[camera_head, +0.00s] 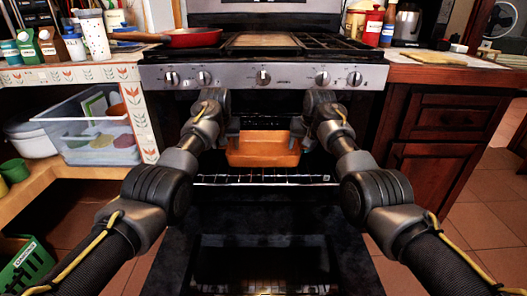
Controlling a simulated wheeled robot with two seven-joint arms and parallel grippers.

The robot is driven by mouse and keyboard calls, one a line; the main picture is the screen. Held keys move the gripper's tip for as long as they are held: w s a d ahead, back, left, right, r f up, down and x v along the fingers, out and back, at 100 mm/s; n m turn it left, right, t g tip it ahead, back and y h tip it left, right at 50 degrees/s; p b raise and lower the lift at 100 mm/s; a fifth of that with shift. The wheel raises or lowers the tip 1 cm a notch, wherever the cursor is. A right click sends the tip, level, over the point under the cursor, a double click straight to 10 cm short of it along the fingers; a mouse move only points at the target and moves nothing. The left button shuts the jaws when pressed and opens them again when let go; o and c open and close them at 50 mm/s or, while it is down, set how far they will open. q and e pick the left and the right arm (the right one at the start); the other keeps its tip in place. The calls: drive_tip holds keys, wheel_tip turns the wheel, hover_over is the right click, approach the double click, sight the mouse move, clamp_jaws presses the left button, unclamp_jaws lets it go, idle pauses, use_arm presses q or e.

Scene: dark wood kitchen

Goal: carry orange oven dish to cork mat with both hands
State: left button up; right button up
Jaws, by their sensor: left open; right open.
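The orange oven dish (263,158) sits inside the open oven, near the front of the rack. My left gripper (233,128) is at the dish's left end and my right gripper (297,128) is at its right end. Both are open; the wrists partly hide the fingers, so I cannot tell whether they touch the dish. The cork mat (434,58) lies on the right counter, beside the stove, with nothing on it.
The oven door (350,262) is folded down in front of me. The knob panel (240,77) is just above the grippers. A red pan (190,38) is on the stove's left. A red jar (373,27) and a kettle (407,24) stand behind the mat.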

use_arm(q)
drive_tip(key=shift+w+f, duration=0.15)
drive_tip(key=shift+f, duration=0.15)
use_arm(e)
drive_tip(key=shift+w+f, duration=0.15)
drive_tip(key=shift+f, duration=0.15)
use_arm(q)
clamp_jaws()
use_arm(e)
clamp_jaws()
use_arm(q)
drive_tip(key=shift+r, duration=0.15)
use_arm(e)
drive_tip(key=shift+r, duration=0.1)
